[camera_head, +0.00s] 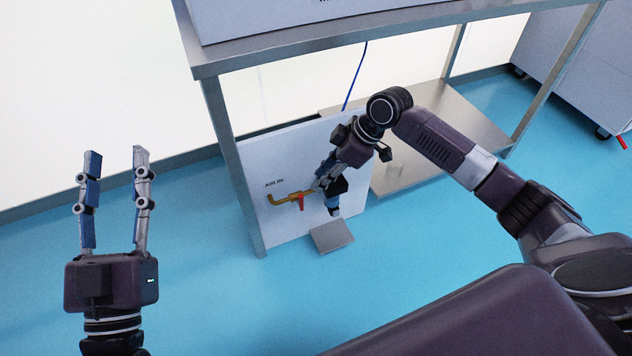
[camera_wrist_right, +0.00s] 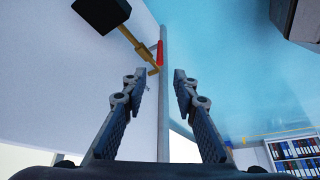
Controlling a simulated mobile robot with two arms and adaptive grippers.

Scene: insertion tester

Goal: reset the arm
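My right arm reaches from the right edge to a white panel (camera_head: 265,215) under the metal table. My right gripper (camera_head: 325,178) is beside a brass pipe (camera_head: 283,199) with a red valve handle (camera_head: 301,203). In the right wrist view, my right gripper (camera_wrist_right: 157,74) is open with nothing between its fingers. The brass pipe (camera_wrist_right: 140,47) and red handle (camera_wrist_right: 160,53) are just beyond its fingertips there; I cannot tell if they touch. My left gripper (camera_head: 115,155) is raised at the left, open and empty, fingers pointing up.
The metal table (camera_head: 330,42) holds a grey box (camera_head: 260,14) on top. A small grey plate (camera_head: 332,236) juts out at the panel's foot. A blue tube (camera_head: 355,78) hangs behind. The blue floor in front is clear.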

